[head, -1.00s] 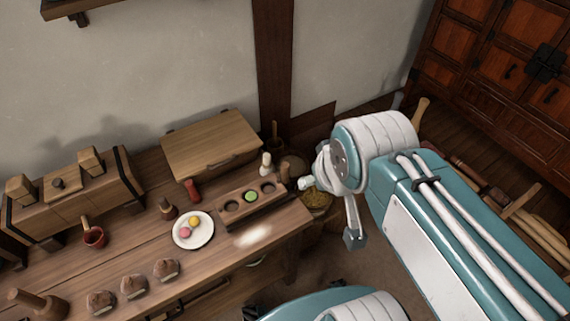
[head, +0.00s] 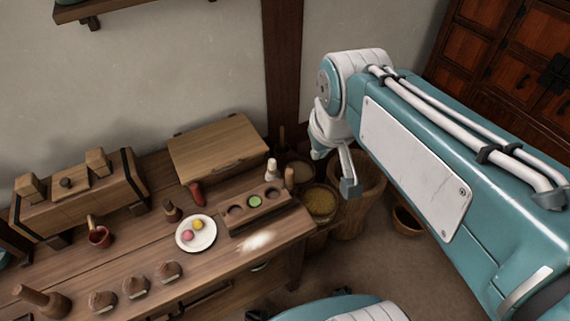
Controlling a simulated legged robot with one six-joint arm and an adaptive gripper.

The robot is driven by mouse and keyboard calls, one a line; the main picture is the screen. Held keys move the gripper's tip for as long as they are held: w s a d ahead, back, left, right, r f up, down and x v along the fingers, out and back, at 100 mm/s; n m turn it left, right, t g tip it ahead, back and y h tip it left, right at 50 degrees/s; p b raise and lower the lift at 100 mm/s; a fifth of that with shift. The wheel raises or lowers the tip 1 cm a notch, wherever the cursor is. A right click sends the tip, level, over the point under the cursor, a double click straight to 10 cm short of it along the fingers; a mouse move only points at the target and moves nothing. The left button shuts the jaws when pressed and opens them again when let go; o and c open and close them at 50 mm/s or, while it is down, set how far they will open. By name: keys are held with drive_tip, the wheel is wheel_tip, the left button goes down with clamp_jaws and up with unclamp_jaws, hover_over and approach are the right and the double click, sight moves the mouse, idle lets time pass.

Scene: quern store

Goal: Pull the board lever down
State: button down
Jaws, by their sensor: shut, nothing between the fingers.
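I cannot make out for certain which part is the board lever. A wooden board with round wells (head: 226,224), one of them green, lies near the workbench's right end.
The workbench (head: 130,235) carries a white plate (head: 187,246) with small balls, a sloped wooden board (head: 222,150), a strapped wooden box (head: 80,205), a red cup (head: 99,238) and several brown lumps. Tubs (head: 365,212) stand on the floor right of the bench. A cabinet (head: 510,75) is behind.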

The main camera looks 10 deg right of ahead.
drive_tip(key=w+a+g, duration=0.1)
drive_tip(key=w+g, duration=0.1)
drive_tip(key=w, duration=0.7)
drive_tip(key=n+g, duration=0.2)
drive_tip(key=g, duration=0.1)
hover_over(290, 181)
drive_tip(key=w+a, duration=0.2)
drive_tip(key=w, duration=0.3)
wheel_tip(290, 181, down, 10)
drive_tip(key=w+f+g, duration=0.2)
drive_tip(key=w+f, duration=0.3)
drive_tip(key=f, duration=0.4)
drive_tip(key=shift+w+a+h, duration=0.15)
drive_tip(key=shift+a+h, duration=0.15)
drive_tip(key=shift+h, duration=0.1)
drive_tip(key=shift+f, duration=0.15)
drive_tip(key=s+d+f, duration=0.1)
drive_tip(key=s+f, duration=0.5)
drive_tip(key=f, duration=0.3)
drive_tip(key=shift+d+f, duration=0.25)
drive_tip(key=shift+d, duration=0.1)
